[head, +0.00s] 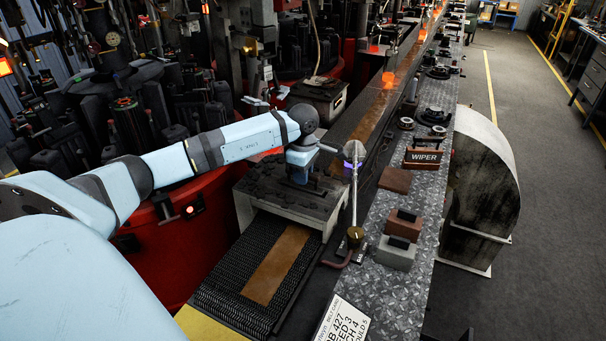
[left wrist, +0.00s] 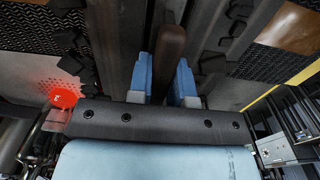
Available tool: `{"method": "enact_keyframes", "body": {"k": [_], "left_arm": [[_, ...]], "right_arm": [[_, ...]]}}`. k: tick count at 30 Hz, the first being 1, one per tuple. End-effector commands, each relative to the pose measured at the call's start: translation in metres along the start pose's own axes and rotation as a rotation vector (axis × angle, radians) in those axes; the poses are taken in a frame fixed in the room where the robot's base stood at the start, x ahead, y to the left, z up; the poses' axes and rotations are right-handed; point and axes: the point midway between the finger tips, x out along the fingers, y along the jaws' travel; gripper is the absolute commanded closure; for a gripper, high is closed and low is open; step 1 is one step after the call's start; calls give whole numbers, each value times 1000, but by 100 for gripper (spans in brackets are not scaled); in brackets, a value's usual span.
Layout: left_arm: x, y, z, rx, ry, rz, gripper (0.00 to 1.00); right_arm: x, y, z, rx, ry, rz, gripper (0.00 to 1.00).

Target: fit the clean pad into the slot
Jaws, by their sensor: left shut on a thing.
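My left gripper (head: 300,180) is over the dark top of a grey housing (head: 284,207) that straddles the conveyor. In the left wrist view, its blue fingers (left wrist: 165,85) are shut on a thin dark brown piece (left wrist: 171,45), seen edge-on, which looks like the pad. In the head view the gripper hides most of this piece. The slot is not clearly visible, and I cannot tell whether the pad touches or enters it. My right gripper is not in view.
An upright lever (head: 354,200) stands close right of the gripper. The tread-plate ledge carries a brown slab (head: 395,180), a red-brown block (head: 403,224), a grey block (head: 396,253) and the WIPER sign (head: 424,156). A red machine base (head: 165,255) is at left.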

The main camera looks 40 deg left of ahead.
Motion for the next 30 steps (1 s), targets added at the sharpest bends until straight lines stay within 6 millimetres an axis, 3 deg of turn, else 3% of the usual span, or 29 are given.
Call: {"method": "enact_keyframes", "body": {"k": [3, 4, 7, 19, 23, 30], "left_arm": [[-1, 0, 0, 0, 0, 1, 100], [-1, 0, 0, 0, 0, 1, 74], [-1, 0, 0, 0, 0, 1, 51], [-9, 1, 0, 0, 0, 2, 51], [-30, 1, -1, 1, 1, 5, 51], [-87, 1, 0, 1, 0, 6, 51]], "right_arm": [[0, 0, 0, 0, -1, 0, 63], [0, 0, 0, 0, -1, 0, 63], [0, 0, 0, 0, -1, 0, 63], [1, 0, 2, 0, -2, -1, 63], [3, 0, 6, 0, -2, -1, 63], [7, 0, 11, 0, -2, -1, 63]]}}
